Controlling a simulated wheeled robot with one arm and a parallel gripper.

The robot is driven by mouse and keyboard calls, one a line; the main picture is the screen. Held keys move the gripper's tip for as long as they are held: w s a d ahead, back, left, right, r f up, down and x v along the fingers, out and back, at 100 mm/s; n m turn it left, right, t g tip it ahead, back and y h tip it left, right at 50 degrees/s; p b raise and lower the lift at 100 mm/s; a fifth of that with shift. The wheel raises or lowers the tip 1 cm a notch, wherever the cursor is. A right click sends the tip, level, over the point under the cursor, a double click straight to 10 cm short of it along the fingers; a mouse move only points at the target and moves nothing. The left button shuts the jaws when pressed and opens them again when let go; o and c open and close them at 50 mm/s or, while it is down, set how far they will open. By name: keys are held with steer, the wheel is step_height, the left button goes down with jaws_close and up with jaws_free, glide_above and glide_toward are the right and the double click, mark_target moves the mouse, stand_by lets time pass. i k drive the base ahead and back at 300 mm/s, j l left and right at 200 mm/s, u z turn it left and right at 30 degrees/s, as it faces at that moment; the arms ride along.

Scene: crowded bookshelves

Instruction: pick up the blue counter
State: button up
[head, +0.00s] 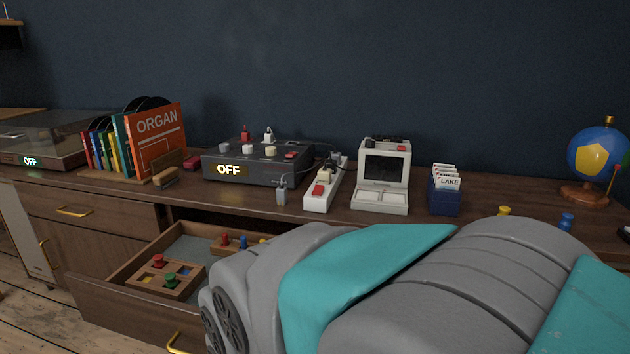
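A small blue pawn-shaped counter (566,221) stands upright on the cabinet top at the right, partly hidden by my arm. A second blue pawn-shaped piece (244,242) is in the open drawer (105,298), by a wooden board with a red piece (225,238). I cannot tell which of the two blue pieces the task means. My grey and teal arm fills the lower right and hides the drawer's right part. My gripper's fingers are not in view.
A yellow pawn (504,210) stands left of the right blue one; a globe (597,155) is behind. A blue card box (444,195), small console (383,178), power strip (326,186) and grey OFF unit (257,164) line the cabinet top. A wooden board (180,291) lies in the drawer.

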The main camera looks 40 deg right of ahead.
mark_target(564, 224)
steer(key=z, duration=2.75)
